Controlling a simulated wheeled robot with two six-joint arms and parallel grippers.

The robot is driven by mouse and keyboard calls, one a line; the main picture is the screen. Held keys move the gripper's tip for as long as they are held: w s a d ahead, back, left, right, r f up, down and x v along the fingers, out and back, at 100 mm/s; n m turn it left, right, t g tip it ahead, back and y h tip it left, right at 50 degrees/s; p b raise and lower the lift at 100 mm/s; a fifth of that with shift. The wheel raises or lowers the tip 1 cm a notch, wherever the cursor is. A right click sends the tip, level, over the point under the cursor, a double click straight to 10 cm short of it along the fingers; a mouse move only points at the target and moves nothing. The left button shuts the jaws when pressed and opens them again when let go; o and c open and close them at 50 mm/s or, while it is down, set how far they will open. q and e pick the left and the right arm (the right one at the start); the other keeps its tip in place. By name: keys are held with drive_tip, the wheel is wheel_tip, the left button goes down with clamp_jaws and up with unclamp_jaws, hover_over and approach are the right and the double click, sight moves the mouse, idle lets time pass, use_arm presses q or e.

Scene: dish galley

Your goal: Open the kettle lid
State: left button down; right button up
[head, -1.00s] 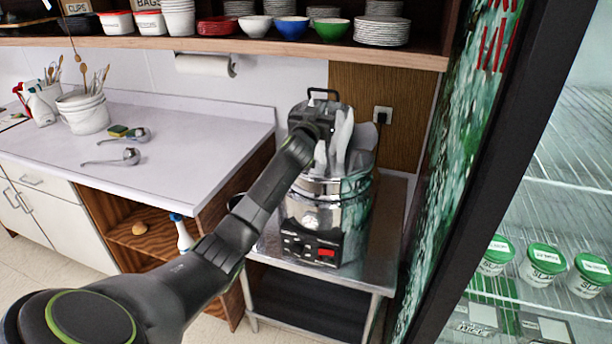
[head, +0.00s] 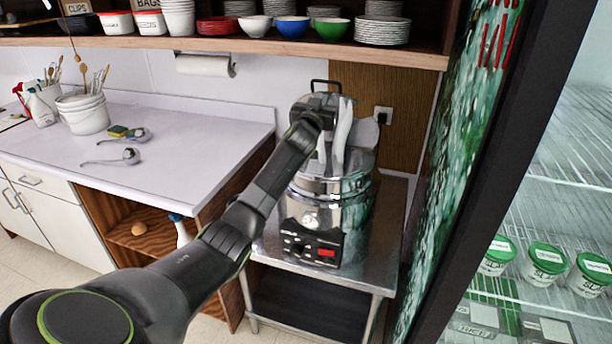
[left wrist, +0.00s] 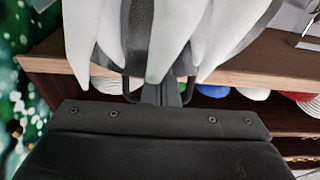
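The kettle (head: 318,215) is a shiny steel pot with a black control panel and a red display, standing on a steel table. Its shiny lid area (head: 361,164) is mostly behind my left gripper, so I cannot tell how far it is raised. My left gripper (head: 337,142) is over the kettle top, with its white fingers against the lid area. My right gripper is not in view.
A wooden shelf (head: 240,49) with bowls and plates hangs above. A white counter (head: 180,140) with a utensil bucket (head: 84,114) and ladles (head: 128,156) is on the left. A glass-fronted cooler with green-lidded tubs (head: 546,258) stands on the right, close to the table.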

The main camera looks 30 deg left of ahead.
use_arm(q)
drive_tip(key=shift+r+b+x, duration=0.25)
drive_tip(key=shift+b+x, duration=0.45)
drive_tip(key=shift+x, duration=0.65)
drive_tip(key=shift+b+x, duration=0.85)
drive_tip(key=shift+b, duration=0.05)
drive_tip(key=shift+w+r, duration=0.1)
drive_tip(key=shift+w, duration=0.35)
drive_tip(key=shift+a, duration=0.1)
